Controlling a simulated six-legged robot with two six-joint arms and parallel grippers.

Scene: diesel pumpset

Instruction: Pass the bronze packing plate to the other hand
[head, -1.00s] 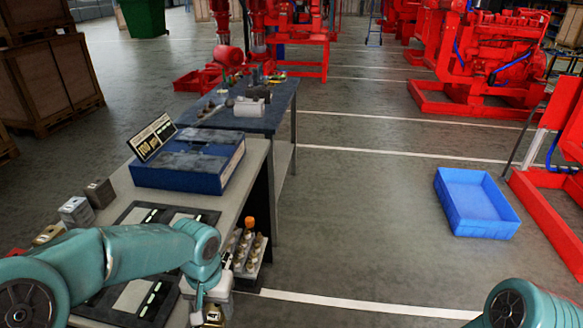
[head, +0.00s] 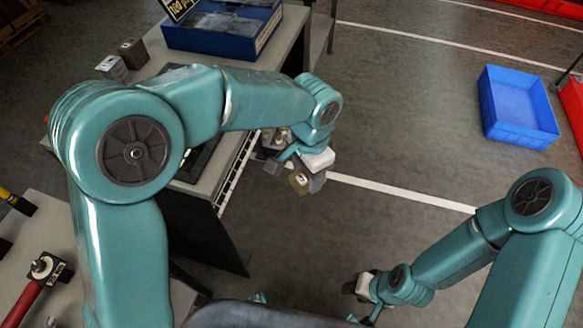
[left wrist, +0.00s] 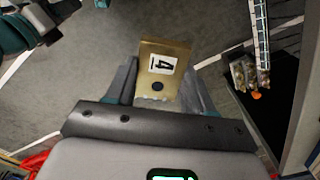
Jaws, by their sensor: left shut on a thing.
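The bronze packing plate (left wrist: 163,72) is a small brass-coloured block with a white label marked "4" and a dark round hole. My left gripper (left wrist: 160,88) is shut on it, one finger on each side. In the head view the plate (head: 299,183) hangs in my left gripper (head: 297,176), past the bench's right edge and above the floor. My right gripper (head: 362,298) is lower and further right in the head view, apart from the plate. Its fingers are small and partly hidden, so their opening is unclear.
A grey bench (head: 218,188) stands under my left arm, with a blue case (head: 215,42) and two small blocks on it. A bench with a red-handled tool (head: 30,295) is at lower left. A blue bin (head: 518,105) stands on the floor. The floor between is clear.

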